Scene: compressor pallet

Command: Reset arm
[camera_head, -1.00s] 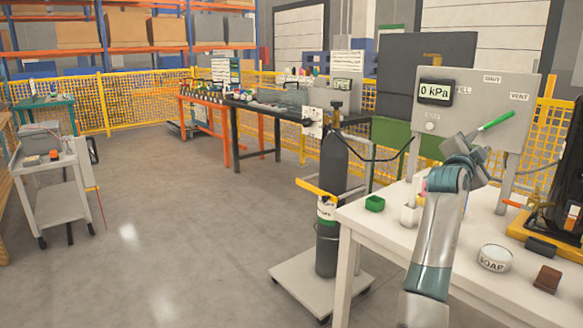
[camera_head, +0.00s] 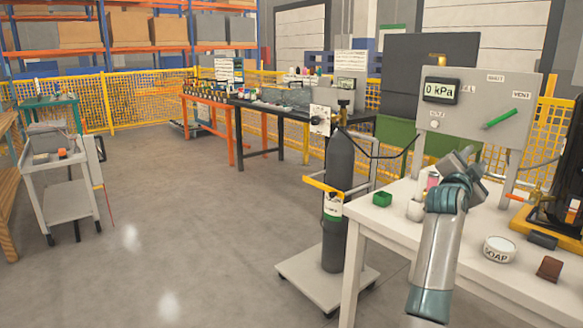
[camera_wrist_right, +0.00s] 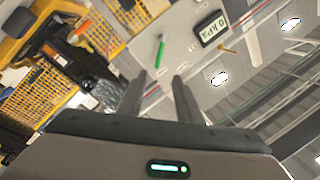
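My right arm comes in from the lower right of the head view. Its gripper (camera_head: 467,161) is raised above the white table (camera_head: 398,232), in front of and below the grey panel (camera_head: 466,123). In the right wrist view the two fingers of this gripper (camera_wrist_right: 160,76) stand apart with nothing between them. The panel's green handle (camera_head: 499,118) is clear of the fingers; it also shows in the right wrist view (camera_wrist_right: 160,48). The gauge (camera_head: 440,91) reads 0 kPa. My left gripper is not in view.
A dark gas cylinder (camera_head: 338,175) stands on a cart left of the table. The floor at left is open, with a grey trolley (camera_head: 68,200).

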